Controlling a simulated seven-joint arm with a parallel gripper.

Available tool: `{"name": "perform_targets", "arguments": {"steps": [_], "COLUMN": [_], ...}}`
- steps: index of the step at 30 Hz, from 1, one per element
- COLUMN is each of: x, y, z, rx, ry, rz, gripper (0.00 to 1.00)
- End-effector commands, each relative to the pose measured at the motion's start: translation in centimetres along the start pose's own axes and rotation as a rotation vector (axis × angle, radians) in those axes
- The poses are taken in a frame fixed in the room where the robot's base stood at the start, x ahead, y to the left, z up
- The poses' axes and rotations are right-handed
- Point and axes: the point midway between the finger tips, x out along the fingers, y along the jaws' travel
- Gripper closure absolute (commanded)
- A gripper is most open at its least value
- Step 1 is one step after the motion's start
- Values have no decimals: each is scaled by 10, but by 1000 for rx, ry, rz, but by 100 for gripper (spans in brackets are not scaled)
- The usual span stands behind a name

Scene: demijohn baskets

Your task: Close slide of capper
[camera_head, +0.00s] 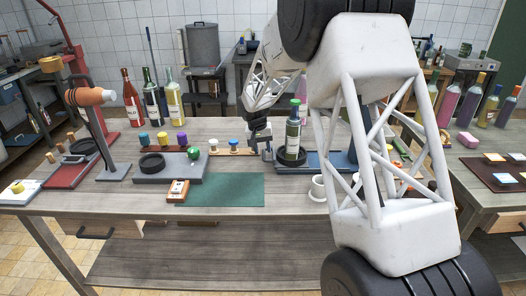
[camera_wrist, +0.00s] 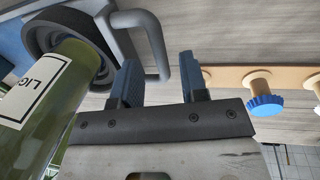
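A green bottle (camera_head: 293,135) with a green cap stands upright in the black ring (camera_head: 284,158) of a slide on the blue base (camera_head: 318,160), which I take for the capper. The bottle (camera_wrist: 40,105) and the black ring (camera_wrist: 72,35) also show in the wrist view. A grey bent handle (camera_wrist: 155,40) sticks out from the slide's plate. My gripper (camera_wrist: 162,80) is open, with the handle's near end between its two fingers. Contact with either finger is not clear. In the head view my gripper (camera_head: 262,140) is just left of the bottle, and my arm hides much of the base.
A wooden rack with a blue-topped peg (camera_wrist: 264,100) lies beside my gripper. A grey base (camera_head: 185,172) with a black ring and coloured stoppers stands left of it. A white cup (camera_head: 318,188) stands front right.

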Motion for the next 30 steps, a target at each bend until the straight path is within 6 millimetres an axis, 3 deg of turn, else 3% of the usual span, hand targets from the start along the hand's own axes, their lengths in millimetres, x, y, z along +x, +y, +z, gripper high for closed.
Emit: {"name": "perform_targets", "arguments": {"steps": [6,15,23,30], "x": [12,13,13,13], "y": [0,0,0,0], "z": [0,0,0,0], "rx": [0,0,0,0], "ry": [1,1,1,1], "rz": [0,-1,-1,-1], "gripper": [60,60,98,100]}}
